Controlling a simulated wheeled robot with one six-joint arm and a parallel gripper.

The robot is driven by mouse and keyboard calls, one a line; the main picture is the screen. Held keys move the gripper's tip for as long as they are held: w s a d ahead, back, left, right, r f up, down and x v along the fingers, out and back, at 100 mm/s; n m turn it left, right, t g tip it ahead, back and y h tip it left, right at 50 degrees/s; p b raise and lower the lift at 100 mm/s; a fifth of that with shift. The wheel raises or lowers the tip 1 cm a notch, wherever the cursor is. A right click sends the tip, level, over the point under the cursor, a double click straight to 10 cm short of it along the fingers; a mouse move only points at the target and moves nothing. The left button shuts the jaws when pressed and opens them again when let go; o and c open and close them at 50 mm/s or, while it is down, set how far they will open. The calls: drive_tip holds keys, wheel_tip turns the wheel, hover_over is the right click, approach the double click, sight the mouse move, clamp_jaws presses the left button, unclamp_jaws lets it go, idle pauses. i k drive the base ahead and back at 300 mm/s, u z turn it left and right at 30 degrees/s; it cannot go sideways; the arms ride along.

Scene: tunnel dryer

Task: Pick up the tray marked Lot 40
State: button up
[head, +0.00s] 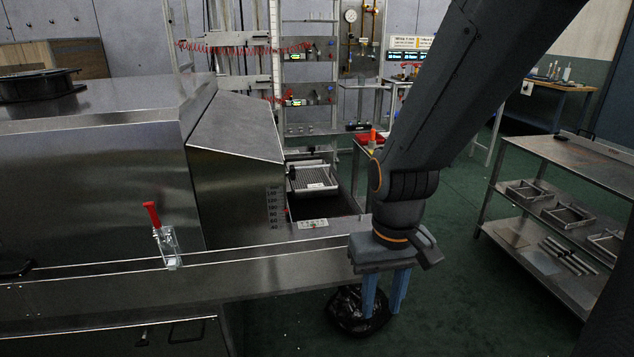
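A shallow metal tray (311,178) with a ribbed or mesh inside sits at the outlet of the steel dryer (235,170), over a dark belt (330,206). A small white label shows on its front edge, but the writing is too small to read, so I cannot tell its lot. My gripper (384,305) points down in front of the dryer's side rail, right of and nearer than the tray. Its two blue fingers are apart with nothing between them. My arm hides part of the area behind it.
A steel rail (200,262) with a red-handled clamp (158,228) runs along the dryer's near side. A two-level steel table (580,160) at right holds frames below; green floor between is clear.

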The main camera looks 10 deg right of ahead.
sight(314, 178)
drive_tip(key=z, duration=0.55)
drive_tip(key=k, duration=0.6)
drive_tip(key=z, duration=0.75)
drive_tip(key=i, duration=2.5)
drive_tip(key=u, duration=1.65)
drive_tip(key=i, duration=0.8)
drive_tip(key=u, duration=0.8)
